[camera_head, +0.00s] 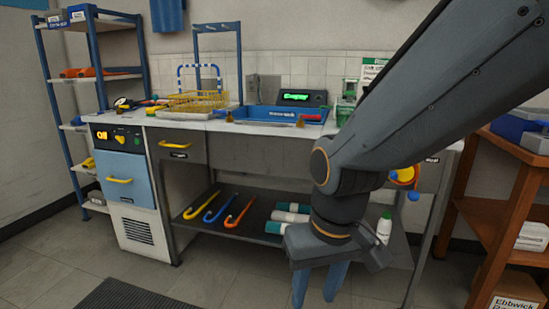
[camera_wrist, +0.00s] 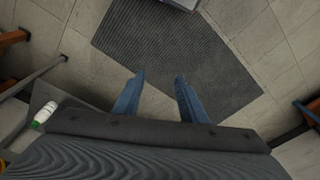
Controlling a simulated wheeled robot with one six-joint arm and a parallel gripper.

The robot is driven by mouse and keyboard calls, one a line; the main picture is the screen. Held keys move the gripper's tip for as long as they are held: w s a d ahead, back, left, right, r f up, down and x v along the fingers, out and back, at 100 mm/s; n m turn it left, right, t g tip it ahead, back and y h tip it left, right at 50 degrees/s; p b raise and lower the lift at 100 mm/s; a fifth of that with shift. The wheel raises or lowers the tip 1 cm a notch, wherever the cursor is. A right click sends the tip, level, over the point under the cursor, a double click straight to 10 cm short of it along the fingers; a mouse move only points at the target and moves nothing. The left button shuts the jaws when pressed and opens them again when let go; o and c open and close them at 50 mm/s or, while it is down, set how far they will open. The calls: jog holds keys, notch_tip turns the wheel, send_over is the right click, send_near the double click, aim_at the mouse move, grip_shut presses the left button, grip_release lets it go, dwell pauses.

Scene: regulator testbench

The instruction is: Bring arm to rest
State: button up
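My arm reaches in from the upper right in the head view and bends down at the wrist. My gripper (camera_head: 315,290) hangs in front of the workbench (camera_head: 270,150), pointing down at the floor. Its two blue fingers also show in the wrist view (camera_wrist: 158,92), spread apart with only the floor mat (camera_wrist: 170,45) below them. The gripper is open and holds nothing. My arm hides part of the bench's right side and its lower shelf.
The bench top carries a yellow rack (camera_head: 197,103), a blue tray (camera_head: 265,114) and a display with green text (camera_head: 295,97). Colored hooked tools (camera_head: 220,208) and a white bottle (camera_head: 384,227) are on the lower shelf. A wooden shelf (camera_head: 500,195) stands right.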

jog(key=s+r+n+g, duration=0.1)
jog(key=s, duration=0.4)
jog(key=d+r+m+h+p, duration=0.1)
jog(key=d+r+m+p, duration=0.3)
jog(key=d+r+p, duration=0.8)
notch_tip(320, 180, up, 3)
jog(key=p, duration=1)
jog(key=shift+d, duration=0.15)
jog(key=shift+s+f, duration=0.1)
jog(key=shift+f, duration=0.05)
jog(key=shift+c, duration=0.4)
